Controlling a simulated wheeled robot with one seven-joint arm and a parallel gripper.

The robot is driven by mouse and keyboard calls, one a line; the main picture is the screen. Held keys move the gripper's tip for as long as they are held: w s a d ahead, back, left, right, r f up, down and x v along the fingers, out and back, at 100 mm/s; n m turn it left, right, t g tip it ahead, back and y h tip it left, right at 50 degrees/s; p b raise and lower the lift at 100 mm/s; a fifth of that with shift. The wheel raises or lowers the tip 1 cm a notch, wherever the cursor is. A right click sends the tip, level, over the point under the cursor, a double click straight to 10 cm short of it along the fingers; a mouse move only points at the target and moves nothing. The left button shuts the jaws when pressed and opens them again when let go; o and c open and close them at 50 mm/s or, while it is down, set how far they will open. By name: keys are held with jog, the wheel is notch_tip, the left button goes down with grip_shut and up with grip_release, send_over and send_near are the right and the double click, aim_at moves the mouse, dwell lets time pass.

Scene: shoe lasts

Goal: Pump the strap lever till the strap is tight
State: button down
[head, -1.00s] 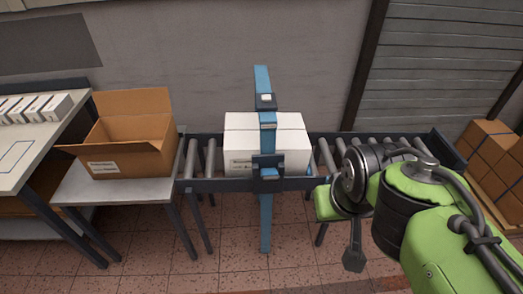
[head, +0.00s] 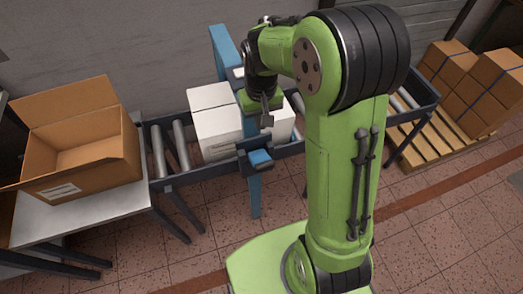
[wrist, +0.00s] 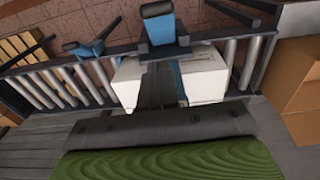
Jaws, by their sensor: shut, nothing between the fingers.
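The white box (head: 212,122) sits on the roller conveyor, and also shows in the wrist view (wrist: 205,74). A blue frame (head: 224,48) rises behind it. A lever unit with a blue top (head: 260,158) and dark body is at the conveyor's front edge; it shows at the top of the wrist view (wrist: 163,28). My gripper (head: 266,121) is shut and empty, pointing down above the box, behind the lever and apart from it. In the wrist view my dark fingers (wrist: 159,68) cover part of the box. My arm hides most of the strap, so its tension cannot be told.
An open cardboard carton (head: 77,150) stands on a grey table (head: 105,208) at the left. The conveyor (head: 184,176) runs past both sides of the box. Strapped brown cartons (head: 480,85) sit on a wooden pallet (head: 428,143) at the right. Tiled floor is clear in front.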

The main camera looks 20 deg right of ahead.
jog(key=b, duration=0.2)
send_over(263, 161)
jog(key=w, duration=0.3)
jog(key=f, duration=1)
jog(key=shift+s+f, duration=0.15)
jog(key=shift+s, duration=0.1)
jog(key=shift+s+f, duration=1.3)
jog(key=shift+f, duration=0.05)
jog(key=shift+w+b, duration=0.1)
jog(key=shift+b, duration=0.2)
